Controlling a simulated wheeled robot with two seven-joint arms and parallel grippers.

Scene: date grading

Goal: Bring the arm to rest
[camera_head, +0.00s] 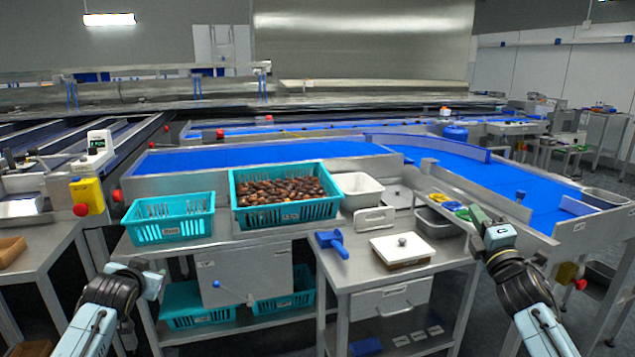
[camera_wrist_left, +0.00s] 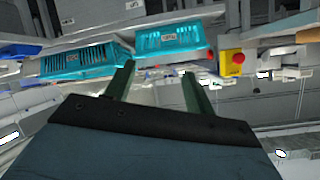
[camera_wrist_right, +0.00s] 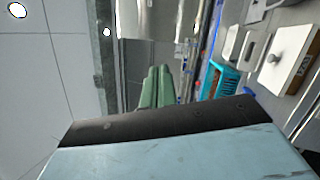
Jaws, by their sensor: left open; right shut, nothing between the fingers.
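My left gripper (camera_head: 150,270) is at the lower left in the head view, in front of the table and apart from it. In the left wrist view its two green fingers (camera_wrist_left: 155,88) stand apart with nothing between them. My right gripper (camera_head: 482,222) is at the right in the head view, raised near the right end of the steel table. In the right wrist view its green fingers (camera_wrist_right: 156,88) lie together, with nothing held.
A teal crate of dates (camera_head: 238,222), an empty-looking teal crate (camera_head: 170,232), a white bin (camera_head: 360,188) and a blue scoop-like tool (camera_head: 332,242) are on the tables. A white-topped box (camera_head: 402,248) sits left of my right gripper. A blue conveyor (camera_head: 500,185) runs behind.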

